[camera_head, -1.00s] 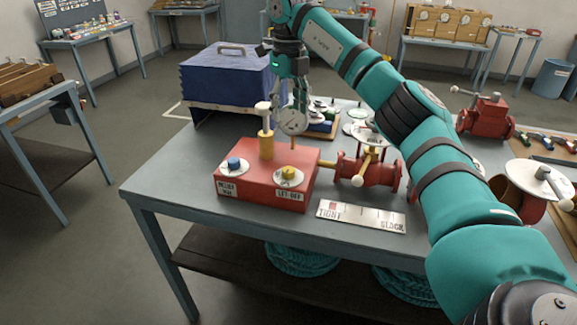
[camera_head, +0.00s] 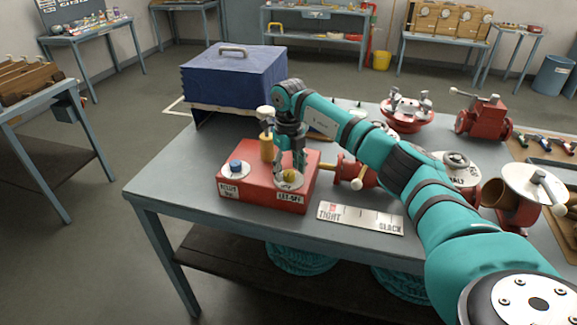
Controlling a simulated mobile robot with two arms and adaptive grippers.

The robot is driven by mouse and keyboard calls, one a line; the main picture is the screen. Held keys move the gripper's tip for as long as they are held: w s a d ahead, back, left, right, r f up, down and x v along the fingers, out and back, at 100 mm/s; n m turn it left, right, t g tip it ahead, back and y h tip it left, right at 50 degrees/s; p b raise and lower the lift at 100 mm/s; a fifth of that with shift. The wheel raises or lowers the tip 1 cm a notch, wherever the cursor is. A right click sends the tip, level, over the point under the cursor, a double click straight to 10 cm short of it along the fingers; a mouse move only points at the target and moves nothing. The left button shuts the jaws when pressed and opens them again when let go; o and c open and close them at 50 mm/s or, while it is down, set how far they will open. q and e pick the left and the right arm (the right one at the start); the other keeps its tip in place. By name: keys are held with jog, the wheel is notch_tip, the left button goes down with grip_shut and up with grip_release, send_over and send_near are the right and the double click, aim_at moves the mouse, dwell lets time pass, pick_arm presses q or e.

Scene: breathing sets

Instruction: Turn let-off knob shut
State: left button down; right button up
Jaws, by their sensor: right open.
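The red block (camera_head: 256,190) sits on the grey table, with a "LET-OFF" label on its front right. The yellow let-off knob (camera_head: 289,176) stands on a pale round dial (camera_head: 287,185) on the block's top right. My right gripper (camera_head: 290,168) points down right at this knob, its open fingers around or just beside it. I cannot tell whether they touch it. A blue knob (camera_head: 235,165) on a second dial is at the block's left, above the relief label. My left gripper is not in view.
A yellow post with a white top (camera_head: 266,134) stands on the block close to my gripper. A blue case (camera_head: 233,77) is behind. Red valve parts (camera_head: 353,172) are to the right, and a tight-slack scale plate (camera_head: 360,217) lies in front. The table's front left is clear.

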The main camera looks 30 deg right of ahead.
jog(key=shift+f, duration=0.2)
jog(key=c, duration=1.1)
jog(key=shift+c, duration=0.2)
